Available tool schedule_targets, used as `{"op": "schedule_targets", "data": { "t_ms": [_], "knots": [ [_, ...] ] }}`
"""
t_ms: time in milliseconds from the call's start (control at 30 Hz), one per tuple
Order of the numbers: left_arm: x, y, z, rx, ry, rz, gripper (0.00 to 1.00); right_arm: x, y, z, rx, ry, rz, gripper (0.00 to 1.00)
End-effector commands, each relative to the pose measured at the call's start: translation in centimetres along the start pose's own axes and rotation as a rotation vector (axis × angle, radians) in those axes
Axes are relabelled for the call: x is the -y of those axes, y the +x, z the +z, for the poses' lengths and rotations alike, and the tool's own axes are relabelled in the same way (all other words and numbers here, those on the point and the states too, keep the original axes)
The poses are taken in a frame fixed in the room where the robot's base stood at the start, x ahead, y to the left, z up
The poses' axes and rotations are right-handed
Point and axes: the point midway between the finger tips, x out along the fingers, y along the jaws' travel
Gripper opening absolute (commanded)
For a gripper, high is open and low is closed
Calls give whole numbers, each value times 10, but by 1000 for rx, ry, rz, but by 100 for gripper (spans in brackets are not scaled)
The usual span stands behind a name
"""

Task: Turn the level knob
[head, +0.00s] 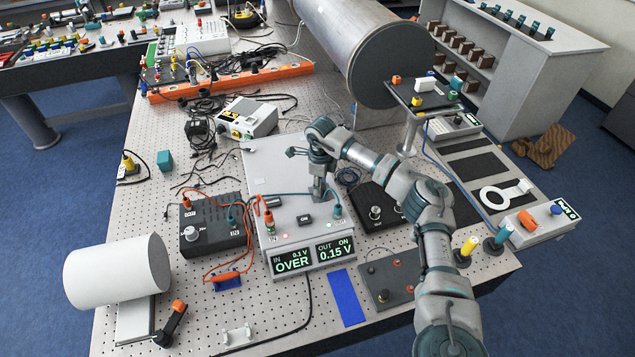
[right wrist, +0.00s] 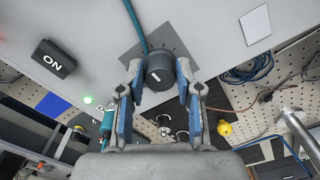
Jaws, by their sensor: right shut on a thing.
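The level knob (right wrist: 160,72) is a dark round knob with a white mark, on the pale top panel of the light grey instrument box (head: 278,170). My right gripper (head: 317,194) reaches down onto that box and mostly hides the knob in the head view. In the right wrist view the blue-padded fingers of the right gripper (right wrist: 159,76) are shut on the knob from both sides. A dark ON switch (right wrist: 54,58) is beside the knob. My left gripper is not in view.
A black box with a knob (head: 209,225) stands left of the instrument, joined by orange leads. Another black box (head: 378,208) stands close on its right. A teal cable (right wrist: 138,25) runs close to the knob. A white cylinder (head: 117,272) stands at front left.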

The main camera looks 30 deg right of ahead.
Motion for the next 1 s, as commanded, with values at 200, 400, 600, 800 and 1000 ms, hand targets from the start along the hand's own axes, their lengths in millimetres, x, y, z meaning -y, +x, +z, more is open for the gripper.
{"op": "schedule_targets", "data": {
  "t_ms": [200, 400, 600, 800, 1000],
  "knots": [
    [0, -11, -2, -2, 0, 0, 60, 2, 1, -6, -17, 212, -2, 0],
    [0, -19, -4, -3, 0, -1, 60, 0, 2, -6, -19, 400, -2, 0],
    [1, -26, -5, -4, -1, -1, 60, -1, 2, -5, -19, 587, -4, 0],
    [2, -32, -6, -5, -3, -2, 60, -2, 3, -4, -20, 758, -4, 0],
    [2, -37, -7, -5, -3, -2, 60, -3, 3, -3, -21, 891, -5, 0]
  ]
}}
